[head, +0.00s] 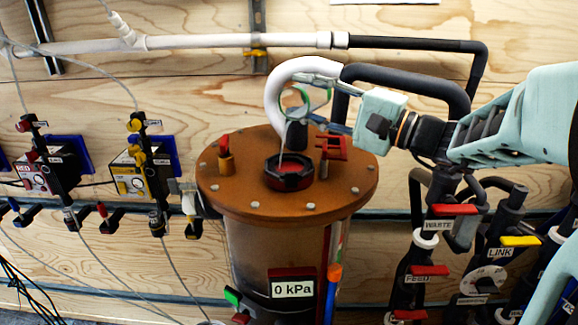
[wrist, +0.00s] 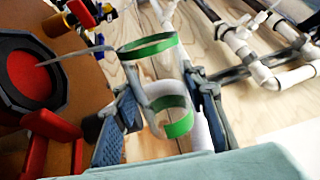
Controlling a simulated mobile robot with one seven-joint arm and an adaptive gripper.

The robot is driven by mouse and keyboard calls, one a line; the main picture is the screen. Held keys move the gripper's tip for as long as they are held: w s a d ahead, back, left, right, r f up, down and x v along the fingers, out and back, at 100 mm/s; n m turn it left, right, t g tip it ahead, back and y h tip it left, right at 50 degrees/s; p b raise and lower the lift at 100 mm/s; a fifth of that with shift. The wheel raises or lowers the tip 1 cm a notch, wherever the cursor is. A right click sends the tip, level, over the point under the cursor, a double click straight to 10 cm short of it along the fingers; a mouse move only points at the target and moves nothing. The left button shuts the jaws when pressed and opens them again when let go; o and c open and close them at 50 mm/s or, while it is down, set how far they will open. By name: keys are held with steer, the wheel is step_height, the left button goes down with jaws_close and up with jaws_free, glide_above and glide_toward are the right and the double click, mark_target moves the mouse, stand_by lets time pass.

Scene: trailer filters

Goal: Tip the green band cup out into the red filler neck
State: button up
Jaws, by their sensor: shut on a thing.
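The green band cup, clear with green bands (wrist: 150,45), is between the two fingers of my gripper (wrist: 165,108) in the wrist view. My gripper is shut on it. In the head view the cup (head: 304,112) is held tilted above the tank lid, and my gripper (head: 325,102) comes to it from the right. The red filler neck (head: 289,172) is a dark-rimmed opening with a red inside, just below the cup; it also shows at the left of the wrist view (wrist: 32,72). A thin grey stream (head: 282,140) runs from the cup's mouth down into the neck. The cup does not touch the neck.
The brown tank lid (head: 235,190) carries bolts, a red bracket (head: 332,148) and an orange-red fitting (head: 225,158). A thick white hose (head: 275,85) bends close behind the cup. Valves and pipes (head: 430,240) stand at the right.

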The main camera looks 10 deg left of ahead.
steer(key=shift+b, duration=0.45)
steer(key=shift+s+a+f+n+b, duration=0.1)
steer(key=shift+s+f+n+b, duration=0.1)
steer(key=shift+n+b, duration=0.65)
steer(key=shift+s+f+n+b, duration=0.15)
steer(key=shift+n+b, duration=0.2)
steer(key=shift+b, duration=0.9)
steer(key=shift+s+a+r+n+g+b, duration=0.2)
steer(key=shift+r+n+g+b, duration=0.15)
steer(key=shift+n+b, duration=0.9)
